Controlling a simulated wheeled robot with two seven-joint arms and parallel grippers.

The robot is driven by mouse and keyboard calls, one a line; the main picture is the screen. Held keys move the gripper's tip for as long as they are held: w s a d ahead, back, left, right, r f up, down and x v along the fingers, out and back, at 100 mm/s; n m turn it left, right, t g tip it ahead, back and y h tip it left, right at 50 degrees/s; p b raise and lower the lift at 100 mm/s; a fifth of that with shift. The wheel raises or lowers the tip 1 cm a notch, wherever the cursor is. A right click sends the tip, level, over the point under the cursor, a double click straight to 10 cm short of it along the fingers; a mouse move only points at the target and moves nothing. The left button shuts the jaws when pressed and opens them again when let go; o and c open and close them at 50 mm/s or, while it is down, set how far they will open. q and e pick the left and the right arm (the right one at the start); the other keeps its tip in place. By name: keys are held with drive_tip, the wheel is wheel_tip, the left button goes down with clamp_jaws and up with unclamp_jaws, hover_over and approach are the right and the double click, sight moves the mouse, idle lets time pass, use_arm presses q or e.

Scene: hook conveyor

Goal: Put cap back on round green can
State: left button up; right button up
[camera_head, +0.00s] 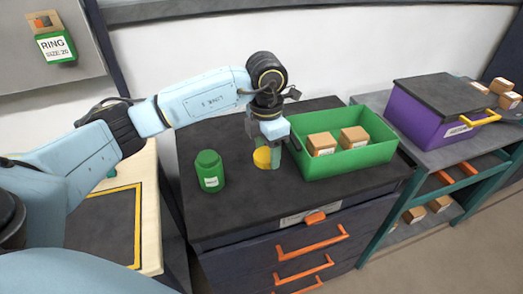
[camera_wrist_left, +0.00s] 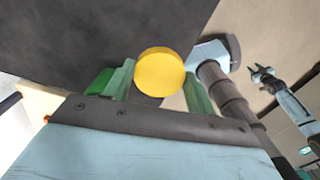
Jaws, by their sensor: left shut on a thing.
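The round green can (camera_head: 210,172) stands upright on the dark cabinet top in the head view, with a white label on its front. My left gripper (camera_head: 269,157) is over the same top, to the right of the can and apart from it. It is shut on the yellow cap (camera_head: 261,158). In the left wrist view the cap (camera_wrist_left: 160,72) is a round yellow disc between the green fingers of the left gripper (camera_wrist_left: 158,82). A small light-blue arm with a dark gripper (camera_wrist_left: 263,79), seemingly my right one, shows far off there; its jaws are too small to judge.
A green bin (camera_head: 345,160) with two brown boxes stands close to the right of my left gripper. A purple box (camera_head: 430,125) with a dark lid is farther right. The cabinet top between can and gripper is clear. Orange drawer handles (camera_head: 312,240) jut from the front.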

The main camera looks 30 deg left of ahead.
use_arm(q)
drive_tip(key=m, duration=0.2)
drive_tip(key=d+m, duration=0.1)
drive_tip(key=m, duration=0.2)
drive_tip(key=s+r+m, duration=0.1)
drive_tip(key=m, duration=0.2)
drive_tip(key=shift+d+b, duration=0.35)
drive_tip(key=shift+b, duration=0.05)
drive_tip(key=s+d+r+m, duration=0.1)
drive_tip(key=m, duration=0.6)
drive_tip(key=s+d+m+b, duration=0.1)
drive_tip(key=m, duration=0.6)
drive_tip(key=s+d+r+m+b, duration=0.1)
drive_tip(key=m, duration=0.6)
drive_tip(key=shift+s+d+r+m, duration=0.1)
drive_tip(key=shift+d+r+m, duration=0.05)
drive_tip(key=shift+r+m, duration=0.2)
drive_tip(key=shift+f, duration=0.1)
